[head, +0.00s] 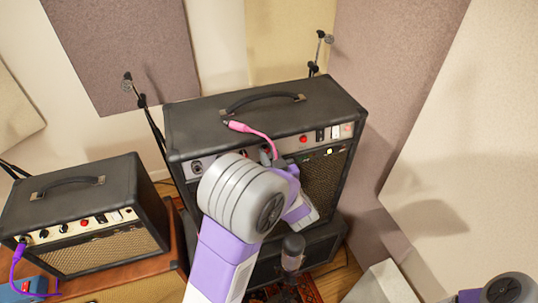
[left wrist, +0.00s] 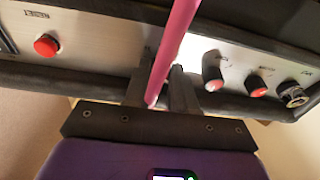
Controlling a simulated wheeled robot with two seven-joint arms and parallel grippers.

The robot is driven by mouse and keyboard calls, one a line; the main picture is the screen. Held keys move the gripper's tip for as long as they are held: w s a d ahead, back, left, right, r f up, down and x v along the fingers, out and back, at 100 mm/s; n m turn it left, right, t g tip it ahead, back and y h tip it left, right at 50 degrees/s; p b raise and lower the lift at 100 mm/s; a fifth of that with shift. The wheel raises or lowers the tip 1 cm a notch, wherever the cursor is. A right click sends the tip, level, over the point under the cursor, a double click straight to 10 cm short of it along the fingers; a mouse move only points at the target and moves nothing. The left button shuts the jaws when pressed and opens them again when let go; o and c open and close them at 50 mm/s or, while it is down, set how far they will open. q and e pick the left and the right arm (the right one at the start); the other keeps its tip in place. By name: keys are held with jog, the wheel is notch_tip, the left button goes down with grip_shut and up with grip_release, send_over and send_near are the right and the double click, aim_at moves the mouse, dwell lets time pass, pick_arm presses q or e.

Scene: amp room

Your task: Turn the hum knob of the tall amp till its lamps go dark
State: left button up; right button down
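The tall amp (head: 215,110) is black with a silver panel along its upper front. My left gripper (head: 268,156) is at the middle of this panel. In the left wrist view its fingers (left wrist: 160,80) stand a small gap apart at the panel. A pink cable (left wrist: 176,40) crosses between or before them and hides what is in the gap. Labels are unreadable. My right gripper is out of view.
The pink plug (head: 238,126) lies at the tall amp's top front edge. A smaller amp (head: 75,195) stands at left with a purple cable (head: 16,268). Microphone stands (head: 155,130) (head: 314,68) are behind. A microphone (head: 292,252) stands below in front. Wall panels close off the right.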

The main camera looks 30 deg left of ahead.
pick_arm(q)
grip_shut()
jog(key=shift+r+m+p, duration=0.1)
jog(key=shift+m+p, duration=0.2)
jog(key=shift+p, duration=0.1)
jog(key=m+p, duration=0.2)
jog(key=p, duration=0.1)
jog(key=shift+s+r+m+t+h, duration=0.1)
jog(key=shift+m+t+h, duration=0.2)
jog(key=shift+m+t, duration=0.1)
jog(key=shift+m+p, duration=0.55)
jog(key=shift+m, duration=0.25)
jog(key=shift+f, duration=0.2)
jog(key=o, duration=0.9)
grip_release()
jog(key=shift+c, duration=0.2)
jog(key=v, duration=0.7)
jog(key=shift+s+b, duration=0.3)
jog(key=shift+b, duration=0.05)
